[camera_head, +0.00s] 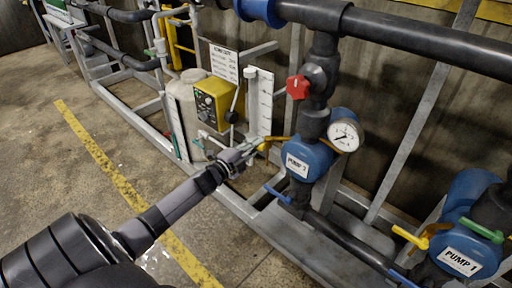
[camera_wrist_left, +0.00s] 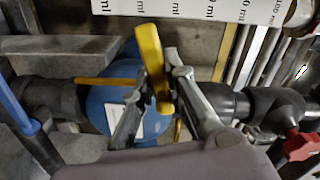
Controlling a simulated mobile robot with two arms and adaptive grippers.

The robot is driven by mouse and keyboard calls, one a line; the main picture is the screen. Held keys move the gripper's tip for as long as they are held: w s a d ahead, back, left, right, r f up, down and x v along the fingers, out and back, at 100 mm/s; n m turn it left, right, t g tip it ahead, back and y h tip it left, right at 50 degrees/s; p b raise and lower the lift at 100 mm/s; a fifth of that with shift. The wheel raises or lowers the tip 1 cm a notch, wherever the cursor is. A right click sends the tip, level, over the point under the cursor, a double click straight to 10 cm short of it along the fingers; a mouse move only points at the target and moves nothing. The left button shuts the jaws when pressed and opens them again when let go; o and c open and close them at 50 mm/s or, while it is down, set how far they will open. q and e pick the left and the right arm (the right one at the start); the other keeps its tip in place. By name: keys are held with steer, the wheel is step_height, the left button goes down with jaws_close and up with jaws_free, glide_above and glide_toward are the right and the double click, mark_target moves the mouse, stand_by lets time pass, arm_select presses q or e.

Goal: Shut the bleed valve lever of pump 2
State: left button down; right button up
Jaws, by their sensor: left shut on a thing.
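A blue pump (camera_head: 309,158) stands in the middle of the head view, its small label hard to read but next to the one marked PUMP 1. A yellow lever (camera_head: 275,139) sticks out from its left side. My left gripper (camera_head: 259,147) reaches it from the left and is shut on this lever. In the left wrist view the yellow lever (camera_wrist_left: 150,50) stands between the two fingers of my gripper (camera_wrist_left: 158,72), with the blue pump body (camera_wrist_left: 98,112) behind. The fingers hide part of the lever. My right gripper is not in view.
A red valve knob (camera_head: 298,87) and a pressure gauge (camera_head: 345,135) sit close above and beside the pump. A blue lever (camera_head: 278,194) is below. Pump 1 (camera_head: 470,246) has yellow and green levers at lower right. A yellow box (camera_head: 213,101) stands behind my gripper.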

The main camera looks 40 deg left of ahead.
arm_select(q)
steer(key=shift+r+m, duration=0.25)
steer(key=shift+m, duration=1.35)
steer(key=c, duration=1.6)
jaws_free()
steer(key=shift+r, duration=0.1)
steer(key=shift+s, duration=0.15)
steer(key=s, duration=0.7)
steer(key=s+a, duration=0.1)
steer(key=s, duration=0.3)
steer(key=shift+s, duration=0.35)
